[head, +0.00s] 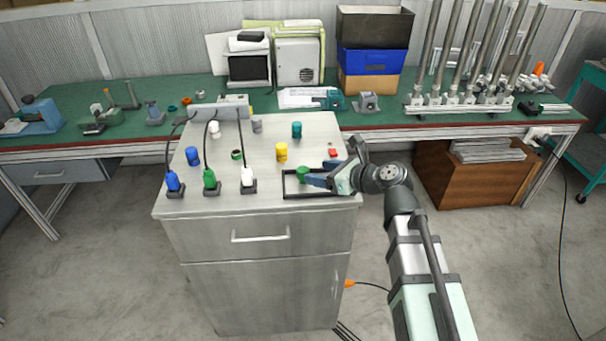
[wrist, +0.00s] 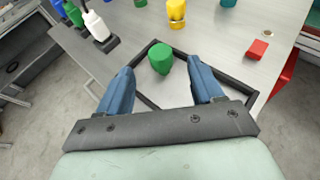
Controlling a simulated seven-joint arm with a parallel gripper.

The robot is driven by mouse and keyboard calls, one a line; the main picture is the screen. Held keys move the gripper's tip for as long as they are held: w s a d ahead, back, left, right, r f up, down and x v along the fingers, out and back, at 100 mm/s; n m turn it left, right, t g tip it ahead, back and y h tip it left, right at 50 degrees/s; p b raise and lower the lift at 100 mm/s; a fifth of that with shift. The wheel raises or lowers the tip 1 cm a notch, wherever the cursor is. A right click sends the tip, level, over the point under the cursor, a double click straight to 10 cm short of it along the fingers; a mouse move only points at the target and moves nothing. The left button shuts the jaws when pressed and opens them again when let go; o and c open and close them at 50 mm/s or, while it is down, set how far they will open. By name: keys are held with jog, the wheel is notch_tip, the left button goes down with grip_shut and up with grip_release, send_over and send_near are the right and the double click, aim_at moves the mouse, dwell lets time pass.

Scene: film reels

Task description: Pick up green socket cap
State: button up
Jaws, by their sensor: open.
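The green socket cap (wrist: 160,57) lies inside a black square frame (wrist: 153,101) on the grey cabinet top. In the head view the cap (head: 303,173) is at the front right of the cabinet, partly hidden by my gripper (head: 317,179). My gripper is open, with its blue fingers coming in from the right in the head view. In the wrist view the cap sits centred at the mouth of my gripper (wrist: 161,67), with clear gaps to both fingers. No contact shows.
A yellow cap (head: 281,152), teal cap (head: 297,130) and blue cap (head: 192,156) stand on the cabinet top (head: 265,192). Blue (head: 174,182), green (head: 210,180) and white (head: 247,178) corded plugs line its front left. A small red block (head: 333,153) lies behind my gripper.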

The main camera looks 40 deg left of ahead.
aim_at(304, 169)
jog(key=shift+x, duration=2.85)
jog(key=shift+r, duration=0.15)
jog(key=shift+c, duration=0.3)
jog(key=c, duration=1)
